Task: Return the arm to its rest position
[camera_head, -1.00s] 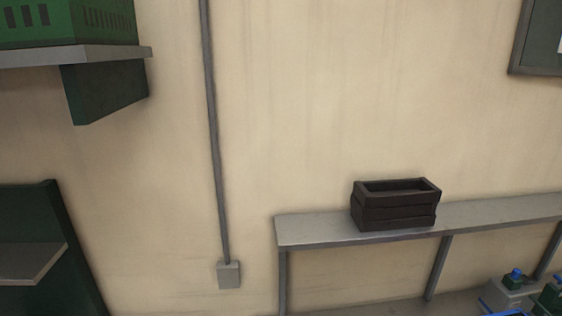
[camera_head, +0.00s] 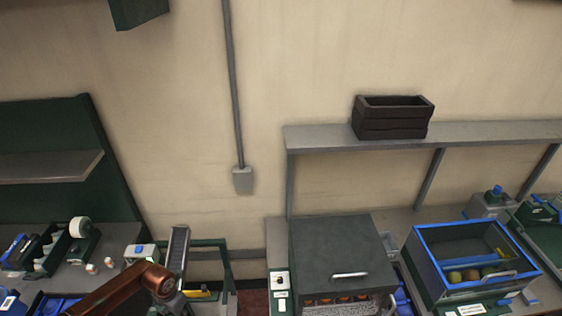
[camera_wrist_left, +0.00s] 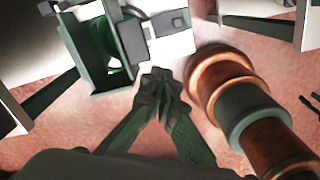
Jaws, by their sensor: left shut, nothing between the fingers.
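My left arm (camera_head: 125,286) shows in the head view as a copper-brown link coming in from the lower left. Its gripper is not visible there. In the left wrist view my left gripper (camera_wrist_left: 158,80) has its two dark green fingers brought together at the tips, with nothing between them. It is over a reddish floor (camera_wrist_left: 60,140). A copper-and-green rounded part of my own body is close on its right. My right gripper is in neither view.
A blue-rimmed bin (camera_head: 434,272) with round fruit stands at the lower right. A dark grey lidded machine (camera_head: 340,245) stands left of it. A dark crate (camera_head: 393,120) sits on a wall shelf (camera_head: 480,133). A left bench holds bottles and a tape roll (camera_head: 80,227).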

